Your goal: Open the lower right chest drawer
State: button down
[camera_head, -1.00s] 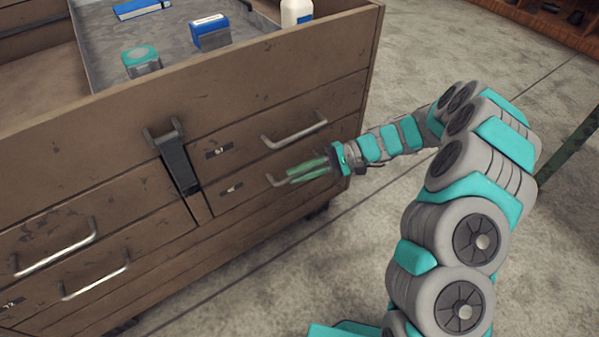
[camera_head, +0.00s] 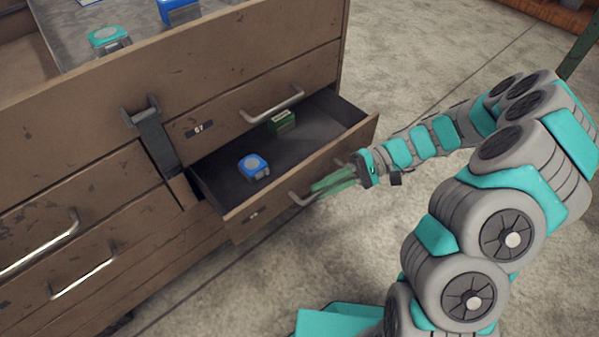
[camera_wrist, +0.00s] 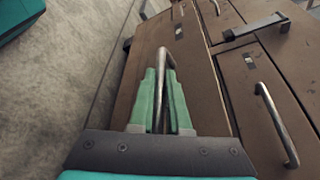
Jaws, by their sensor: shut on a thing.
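The lower right drawer (camera_head: 300,185) of the brown chest (camera_head: 80,90) stands pulled out, with its dark inside showing. My gripper (camera_head: 318,190) is at its front, with green fingers shut on the metal handle (camera_head: 297,199). In the wrist view the handle (camera_wrist: 163,58) runs between the two fingers of my gripper (camera_wrist: 161,95). Part of the handle is hidden by the fingers. Inside the drawer lie a blue tape measure (camera_head: 253,167) and a small dark green box (camera_head: 282,122).
The upper right drawer handle (camera_head: 272,104) is just above the open drawer, and that drawer is shut. A dark latch (camera_head: 150,137) hangs on the chest front. The open top tray holds a teal tape measure (camera_head: 108,39). Bare floor (camera_head: 420,65) lies to the right.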

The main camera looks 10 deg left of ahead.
jog(key=s+d+b, duration=0.2)
jog(key=s+d, duration=1)
jog(key=d, duration=0.2)
jog(key=shift+w, duration=0.1)
jog(key=c, duration=0.9)
grip_release()
jog(key=shift+p+v, duration=0.3)
jog(key=shift+v, duration=3.6)
